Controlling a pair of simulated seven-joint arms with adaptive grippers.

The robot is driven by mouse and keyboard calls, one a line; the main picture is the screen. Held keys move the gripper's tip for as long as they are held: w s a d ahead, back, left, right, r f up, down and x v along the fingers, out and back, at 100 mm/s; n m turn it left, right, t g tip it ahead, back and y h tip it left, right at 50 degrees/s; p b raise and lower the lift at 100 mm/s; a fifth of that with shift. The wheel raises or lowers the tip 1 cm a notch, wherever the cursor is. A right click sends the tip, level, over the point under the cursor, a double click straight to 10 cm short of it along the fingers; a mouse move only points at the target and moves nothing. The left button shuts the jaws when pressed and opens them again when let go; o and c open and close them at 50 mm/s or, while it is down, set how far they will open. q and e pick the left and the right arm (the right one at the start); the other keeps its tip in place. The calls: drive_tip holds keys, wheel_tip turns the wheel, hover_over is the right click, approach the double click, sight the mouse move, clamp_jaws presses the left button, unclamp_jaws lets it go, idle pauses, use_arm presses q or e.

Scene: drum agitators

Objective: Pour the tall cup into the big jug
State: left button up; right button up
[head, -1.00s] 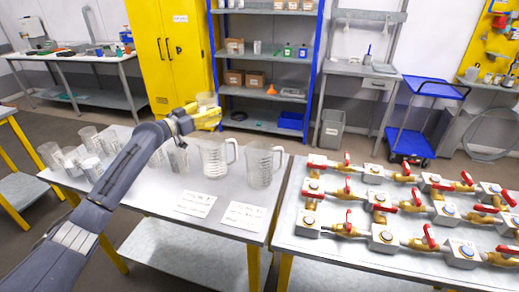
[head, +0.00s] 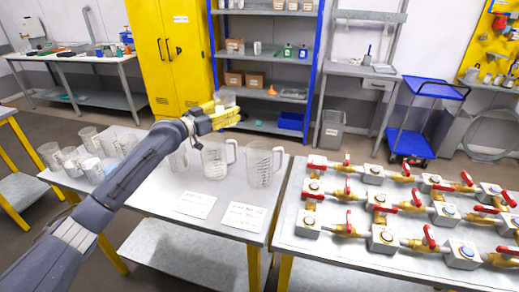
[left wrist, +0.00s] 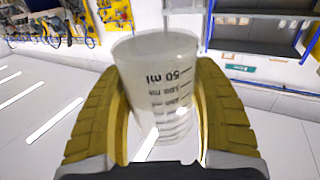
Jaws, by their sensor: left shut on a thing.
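My left gripper (head: 228,113) is shut on a clear cup (head: 225,98) and holds it up in the air, over or just behind the jugs. In the left wrist view the cup (left wrist: 157,85) sits between the yellow fingers and shows ml markings. I cannot tell whether it holds anything. Two clear jugs with handles stand upright on the grey table: a left jug (head: 214,162) and a right jug (head: 260,168). The cup is apart from both. My right gripper is not in view.
Several clear cups (head: 52,156) stand at the table's left. A part-hidden cup (head: 178,161) stands left of the jugs. Two white labelled cards (head: 195,204) (head: 243,216) lie in front. A table with red-handled valves (head: 382,238) is on the right.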

use_arm(q)
drive_tip(key=shift+d, duration=0.1)
drive_tip(key=shift+s+d+f+m+y, duration=0.2)
drive_tip(key=shift+d+f+m, duration=0.15)
drive_tip(key=shift+m, duration=0.6)
drive_tip(key=shift+s+d+f+m+y, duration=0.2)
drive_tip(key=shift+d+f+m, duration=0.15)
drive_tip(key=shift+m, duration=0.6)
drive_tip(key=d+m, duration=0.1)
drive_tip(key=f+m, duration=0.1)
drive_tip(key=m, duration=0.1)
drive_tip(key=shift+s+d+f+g+y, duration=0.15)
drive_tip(key=shift+s+d+g+y, duration=0.15)
drive_tip(key=shift+s+d+g, duration=0.1)
drive_tip(key=shift+f+m, duration=0.8)
drive_tip(key=shift+f, duration=0.05)
drive_tip(key=shift+r+m+y, duration=0.5)
drive_tip(key=shift+r+m, duration=0.05)
drive_tip(key=shift+m, duration=0.15)
drive_tip(key=shift+s+f+m+y+p, duration=0.1)
drive_tip(key=shift+f+m+y+p, duration=0.15)
drive_tip(key=shift+m, duration=0.45)
drive_tip(key=shift+f+m+y+p, duration=0.15)
drive_tip(key=shift+f+m+p, duration=0.1)
drive_tip(key=shift+m, duration=0.45)
idle(2.0)
drive_tip(key=shift+d, duration=0.15)
